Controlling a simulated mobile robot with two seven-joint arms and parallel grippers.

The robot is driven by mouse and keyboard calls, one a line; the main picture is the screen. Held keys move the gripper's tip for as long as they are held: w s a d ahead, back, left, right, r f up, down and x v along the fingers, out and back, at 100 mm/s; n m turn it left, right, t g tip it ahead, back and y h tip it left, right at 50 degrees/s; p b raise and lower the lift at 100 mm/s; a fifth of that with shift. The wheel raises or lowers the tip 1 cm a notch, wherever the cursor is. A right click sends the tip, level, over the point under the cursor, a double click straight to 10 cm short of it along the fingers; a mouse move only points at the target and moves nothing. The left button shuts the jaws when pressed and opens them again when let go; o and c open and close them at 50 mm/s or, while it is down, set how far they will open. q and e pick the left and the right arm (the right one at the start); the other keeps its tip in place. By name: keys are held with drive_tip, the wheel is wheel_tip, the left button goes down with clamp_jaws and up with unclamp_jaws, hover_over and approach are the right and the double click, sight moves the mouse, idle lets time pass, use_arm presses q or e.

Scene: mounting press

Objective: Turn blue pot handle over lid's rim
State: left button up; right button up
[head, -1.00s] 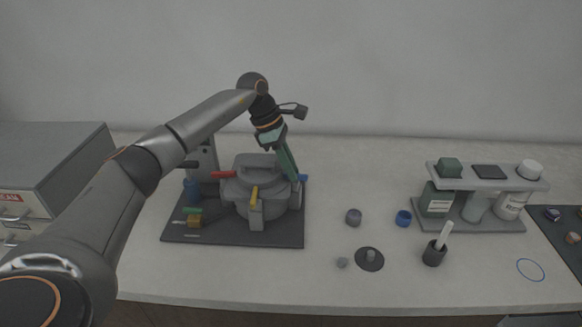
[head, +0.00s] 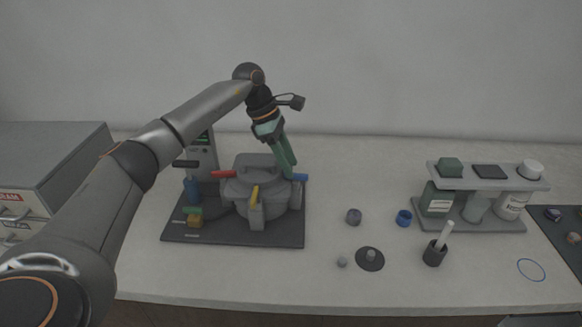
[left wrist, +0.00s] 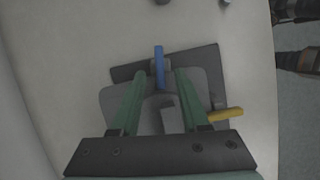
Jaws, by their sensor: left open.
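The grey pot (head: 275,205) with its grey lid (head: 250,174) stands on a dark base plate (head: 180,233). The blue handle (head: 301,177) is at the pot's right side. In the left wrist view the blue handle (left wrist: 159,66) points outward from the lid's edge, away from the lid's middle. My left gripper (head: 290,172) reaches down at the pot's right rear. It is open, with the blue handle between its green fingertips in the wrist view and a gap on both sides. The handle's inner end is hard to make out. My right gripper is not in view.
The lid area also has a red handle (head: 224,174) and a yellow handle (head: 255,194). A press column (head: 203,155) stands behind left. A grey cabinet (head: 55,160) is at the left, a bottle rack (head: 470,183) at the right. Small parts lie on the table between.

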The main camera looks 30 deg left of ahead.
use_arm(q)
drive_tip(key=v, duration=1)
drive_tip(key=shift+r, duration=0.25)
drive_tip(key=shift+a, duration=0.15)
